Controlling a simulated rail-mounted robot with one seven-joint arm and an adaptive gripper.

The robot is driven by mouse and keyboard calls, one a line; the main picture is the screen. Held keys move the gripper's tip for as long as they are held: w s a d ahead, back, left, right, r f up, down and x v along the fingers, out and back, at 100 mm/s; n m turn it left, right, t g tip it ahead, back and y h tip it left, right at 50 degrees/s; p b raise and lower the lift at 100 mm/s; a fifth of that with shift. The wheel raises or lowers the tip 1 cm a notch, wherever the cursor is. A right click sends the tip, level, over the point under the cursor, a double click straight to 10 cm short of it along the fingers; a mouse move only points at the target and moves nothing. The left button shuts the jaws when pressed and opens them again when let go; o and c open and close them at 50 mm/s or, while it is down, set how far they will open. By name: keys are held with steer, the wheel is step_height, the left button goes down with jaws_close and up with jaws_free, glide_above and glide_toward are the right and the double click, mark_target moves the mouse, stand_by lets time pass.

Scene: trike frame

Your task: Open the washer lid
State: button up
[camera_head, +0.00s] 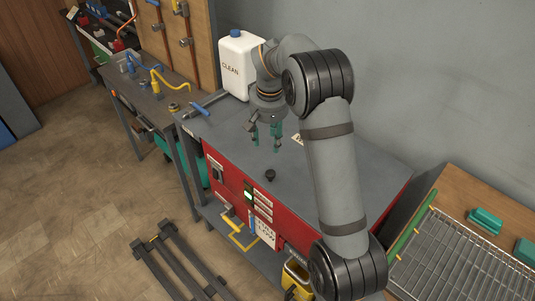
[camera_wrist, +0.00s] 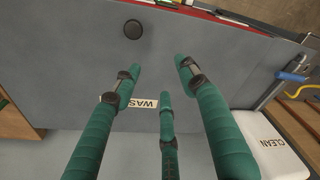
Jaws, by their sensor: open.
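The washer (camera_head: 232,183) is a red cabinet with a flat grey lid (camera_head: 325,165) that lies shut on top. A dark round knob (camera_head: 270,175) stands near the lid's front edge; it also shows in the wrist view (camera_wrist: 133,29). A label, partly hidden by a finger and reading "WAS" (camera_wrist: 143,103), lies on the lid. My gripper (camera_head: 266,146) has green fingers and hangs above the lid, behind the knob and apart from it. In the wrist view my gripper (camera_wrist: 160,76) is open, with nothing between its fingers.
A white "CLEAN" jug (camera_head: 237,66) with a blue cap stands at the lid's back left, near the wall. A blue-handled tool (camera_head: 205,104) lies beside it. A bench (camera_head: 150,98) is at the left. A wire rack (camera_head: 470,255) is at the right.

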steer(key=g, duration=0.2)
glide_above(270, 172)
step_height(270, 172, down, 10)
steer(key=shift+r+p, duration=0.15)
steer(key=shift+p, duration=0.35)
steer(key=shift+c, duration=0.8)
jaws_close()
